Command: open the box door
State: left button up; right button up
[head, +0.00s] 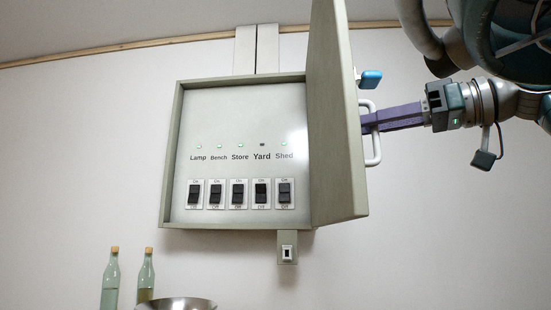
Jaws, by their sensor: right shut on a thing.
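The grey box (170,150) hangs on the wall with its door (333,130) swung wide open to the right, hinged on the box's right side. A white bar handle (375,152) stands on the door's outer face. My right gripper (370,123), with purple fingers, comes in from the right and is shut on the handle; the fingers hide its middle. A blue latch knob (371,79) sits above the handle on the door. My left gripper is not in view.
Inside the box is a panel (240,110) with several labelled black switches; the lights above are green except the dark Yard one. A small socket (287,252) is below the box. Two corked bottles (110,285) (146,278) and a metal bowl (178,303) stand at the lower left.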

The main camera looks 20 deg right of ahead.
jog(key=shift+s, duration=0.1)
dwell(0.3)
jog(key=b+v, duration=0.5)
jog(key=v, duration=0.5)
jog(key=shift+f, duration=0.1)
dwell(0.4)
